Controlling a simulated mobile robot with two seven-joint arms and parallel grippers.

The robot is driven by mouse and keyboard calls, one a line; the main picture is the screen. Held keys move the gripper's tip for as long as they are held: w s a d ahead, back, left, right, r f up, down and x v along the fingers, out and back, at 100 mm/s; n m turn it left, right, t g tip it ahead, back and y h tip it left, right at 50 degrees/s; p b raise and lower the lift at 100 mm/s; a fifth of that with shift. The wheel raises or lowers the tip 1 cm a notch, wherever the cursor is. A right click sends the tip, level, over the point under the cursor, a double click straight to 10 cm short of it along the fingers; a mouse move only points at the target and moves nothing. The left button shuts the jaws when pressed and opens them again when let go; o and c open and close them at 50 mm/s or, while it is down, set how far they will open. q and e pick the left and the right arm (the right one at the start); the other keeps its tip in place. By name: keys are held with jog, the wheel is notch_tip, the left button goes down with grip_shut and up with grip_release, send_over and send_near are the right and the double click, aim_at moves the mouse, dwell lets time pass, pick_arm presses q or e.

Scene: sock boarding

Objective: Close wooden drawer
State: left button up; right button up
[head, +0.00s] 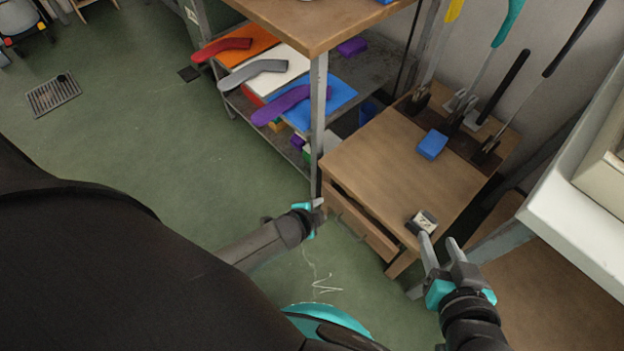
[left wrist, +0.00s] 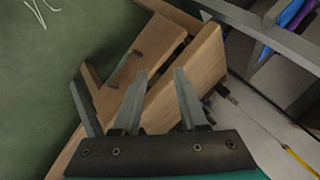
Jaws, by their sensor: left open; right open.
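The wooden drawer (head: 368,230) is in the front of a small wooden table (head: 385,150) and stands partly out below the tabletop. In the left wrist view its front (left wrist: 165,65) carries a dark handle (left wrist: 125,66), with a gap between the drawer and the tabletop edge. My left gripper (head: 320,204) is open and empty beside the left end of the drawer; its fingers (left wrist: 158,88) overlap the drawer and table in the left wrist view, and I cannot tell whether they touch. My right gripper (head: 439,239) is open over the table's near right corner.
A small black-and-white block (head: 423,221) lies by my right gripper's fingertip. A blue block (head: 432,145) and several upright tools stand farther back. A metal shelf post (head: 318,120) rises close to my left gripper.

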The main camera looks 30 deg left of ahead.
pick_arm(q)
jog(key=s+m+h, duration=0.1)
jog(key=m, duration=0.2)
jog(key=s+m+h, duration=0.1)
jog(key=s+m, duration=0.1)
jog(key=m, duration=0.1)
jog(key=s+d+f+m, duration=0.1)
jog(key=m, duration=0.3)
jog(key=shift+s+h, duration=0.4)
